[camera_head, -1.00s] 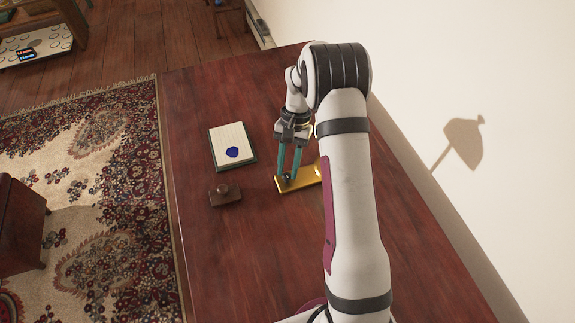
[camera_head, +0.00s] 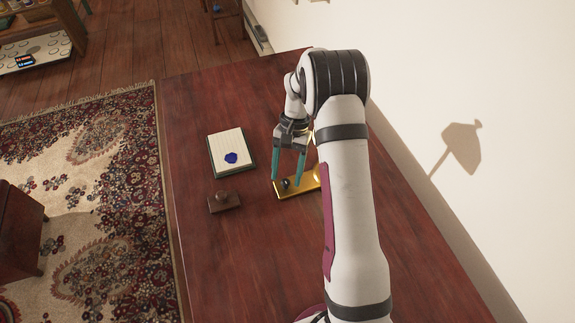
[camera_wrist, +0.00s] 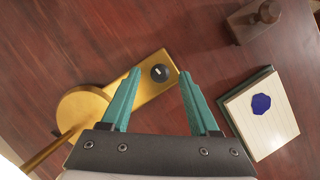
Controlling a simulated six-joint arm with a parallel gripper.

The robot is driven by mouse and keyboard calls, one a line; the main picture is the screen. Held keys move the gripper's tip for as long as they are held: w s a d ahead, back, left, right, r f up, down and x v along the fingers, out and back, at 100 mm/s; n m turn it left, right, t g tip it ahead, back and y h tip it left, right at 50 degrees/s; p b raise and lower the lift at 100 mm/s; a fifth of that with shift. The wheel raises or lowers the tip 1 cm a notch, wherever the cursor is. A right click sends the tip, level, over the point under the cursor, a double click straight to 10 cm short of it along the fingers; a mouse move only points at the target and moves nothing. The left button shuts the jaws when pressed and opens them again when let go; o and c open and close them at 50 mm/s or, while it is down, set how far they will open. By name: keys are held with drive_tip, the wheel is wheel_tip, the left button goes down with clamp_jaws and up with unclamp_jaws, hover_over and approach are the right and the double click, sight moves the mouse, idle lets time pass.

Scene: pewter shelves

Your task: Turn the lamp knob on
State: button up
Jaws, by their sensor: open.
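The lamp's gold base (camera_head: 290,188) lies on the dark red desk, mostly hidden behind my arm in the head view. Its black round knob (camera_head: 285,183) sits near the base's left end. In the wrist view the knob (camera_wrist: 159,72) has a small pale mark and lies between my fingertips, beyond them. The gold lamp base (camera_wrist: 150,88) and its round foot show there too. My gripper (camera_head: 288,180) is open, with teal fingers spread to either side of the knob and nothing held. Whether the fingers touch the base is unclear.
A notepad with a blue blot (camera_head: 231,153) lies left of the lamp. A brown wooden stamp block (camera_head: 224,202) stands in front of it. The desk (camera_head: 240,260) is clear towards the front. A white wall rises on the right.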

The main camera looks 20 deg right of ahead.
drive_tip(key=v, duration=1.5)
drive_tip(key=shift+r, duration=0.35)
drive_tip(key=s+a+f+n, duration=0.1)
drive_tip(key=f+n, duration=0.1)
drive_tip(key=f, duration=0.3)
drive_tip(key=s+a+f+n+h, duration=0.1)
drive_tip(key=s+f+n, duration=0.1)
drive_tip(key=f, duration=0.2)
drive_tip(key=s+a+f+n+h, duration=0.1)
drive_tip(key=a+f+n, duration=0.1)
drive_tip(key=f, duration=0.3)
drive_tip(key=shift+s+a+f+g, duration=0.1)
drive_tip(key=shift+s+f+g, duration=0.2)
drive_tip(key=shift+g, duration=0.1)
clamp_jaws()
